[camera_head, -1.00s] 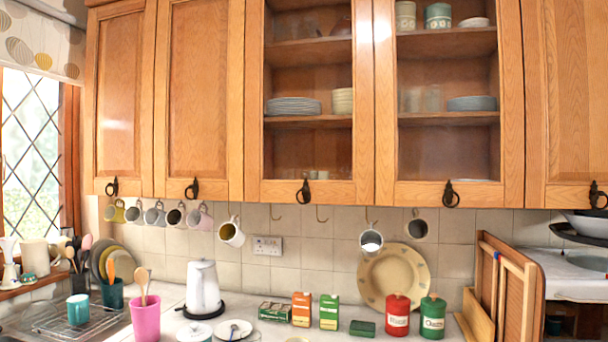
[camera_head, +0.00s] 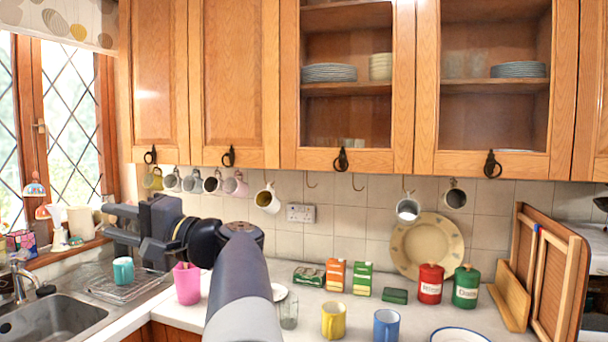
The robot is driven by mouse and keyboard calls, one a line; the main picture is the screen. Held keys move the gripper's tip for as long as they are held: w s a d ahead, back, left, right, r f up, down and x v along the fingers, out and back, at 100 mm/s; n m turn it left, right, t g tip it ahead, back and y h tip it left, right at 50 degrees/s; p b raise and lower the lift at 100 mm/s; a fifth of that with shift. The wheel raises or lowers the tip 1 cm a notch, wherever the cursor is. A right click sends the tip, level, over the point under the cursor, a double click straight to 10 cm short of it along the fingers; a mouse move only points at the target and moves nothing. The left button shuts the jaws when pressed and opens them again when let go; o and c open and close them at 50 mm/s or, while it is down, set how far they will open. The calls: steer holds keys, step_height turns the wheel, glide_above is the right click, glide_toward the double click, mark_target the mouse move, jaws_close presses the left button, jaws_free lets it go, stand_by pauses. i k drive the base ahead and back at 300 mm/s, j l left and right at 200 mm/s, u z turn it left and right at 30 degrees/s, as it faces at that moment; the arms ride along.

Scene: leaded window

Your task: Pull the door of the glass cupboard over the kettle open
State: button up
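The left glass-fronted cupboard door (camera_head: 292,90) is shut, with a light wood frame and plates on shelves behind it. Its dark ring handle (camera_head: 341,160) hangs at the bottom edge. A second glass door (camera_head: 427,90) beside it is also shut, with its own dark handle (camera_head: 493,165). My gripper (camera_head: 121,222) is at the left, in front of the window and sink side, well left of and below the left glass door's handle. Its fingers point left, look apart and hold nothing. The kettle does not show now; my arm covers the place where it stood.
Mugs hang on hooks (camera_head: 266,198) under the cupboards. A pink cup (camera_head: 187,283), yellow mug (camera_head: 333,320), blue mug (camera_head: 386,325), red tin (camera_head: 430,284) and green tin (camera_head: 466,287) stand on the counter. The sink (camera_head: 50,310) is at lower left.

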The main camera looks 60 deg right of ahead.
mark_target(294, 157)
steer(key=l+z, duration=0.1)
steer(key=z, duration=0.75)
steer(key=i+l+z, duration=0.1)
steer(key=z, duration=0.35)
steer(key=i+z, duration=0.1)
steer(key=z, duration=0.35)
steer(key=i+l, duration=0.15)
steer(key=i, duration=0.35)
steer(key=i+l+z, duration=0.1)
steer(key=i, duration=0.4)
